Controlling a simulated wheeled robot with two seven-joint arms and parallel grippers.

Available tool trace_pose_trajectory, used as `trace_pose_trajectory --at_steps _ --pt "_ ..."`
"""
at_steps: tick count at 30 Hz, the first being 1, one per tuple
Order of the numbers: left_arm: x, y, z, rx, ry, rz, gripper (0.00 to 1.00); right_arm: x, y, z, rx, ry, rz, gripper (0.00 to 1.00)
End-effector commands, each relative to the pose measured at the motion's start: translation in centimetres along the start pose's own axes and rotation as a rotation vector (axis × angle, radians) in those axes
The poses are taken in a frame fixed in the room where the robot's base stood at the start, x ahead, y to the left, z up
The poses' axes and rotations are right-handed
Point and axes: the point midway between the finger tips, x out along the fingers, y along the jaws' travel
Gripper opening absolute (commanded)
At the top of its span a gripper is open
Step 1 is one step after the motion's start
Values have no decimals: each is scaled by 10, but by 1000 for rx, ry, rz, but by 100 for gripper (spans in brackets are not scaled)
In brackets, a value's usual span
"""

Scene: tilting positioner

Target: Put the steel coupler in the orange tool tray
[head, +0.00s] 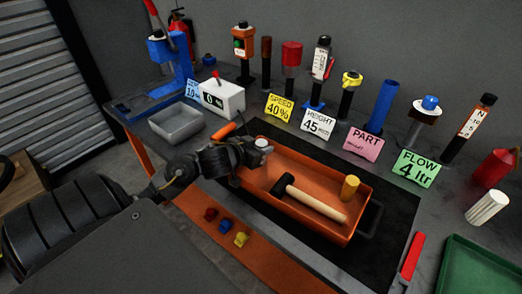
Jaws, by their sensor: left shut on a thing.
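The orange tool tray (341,238) lies on a dark mat. A hammer (315,203) with a black head and pale handle and a yellow cylinder (349,188) are inside it. My left gripper (258,152) is at the tray's far left end, shut on a small pale metallic piece, which looks like the steel coupler (262,142). Only its light top shows above the fingers; its lower part is hidden. I cannot tell whether it touches the tray. My right gripper is not in view.
A grey metal bin (178,122) and a white box with a dial (222,97) stand at the back left. Several posts and coloured cards line the back. A ribbed white cylinder (486,207), a red-handled tool (412,256) and a green tray (482,270) are at right.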

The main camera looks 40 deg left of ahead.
Motion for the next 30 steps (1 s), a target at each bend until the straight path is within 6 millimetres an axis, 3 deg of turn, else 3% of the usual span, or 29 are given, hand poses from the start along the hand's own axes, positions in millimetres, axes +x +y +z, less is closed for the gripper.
trace_pose_trajectory --at_steps 13,14,18,30 --pt "3 0 6 0 3 1 7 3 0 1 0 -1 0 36" --pt "2 0 6 1 2 0 38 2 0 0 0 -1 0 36" --pt "2 0 6 1 2 0 56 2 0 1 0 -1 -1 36" --pt "-5 0 3 4 0 0 56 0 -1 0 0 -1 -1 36"
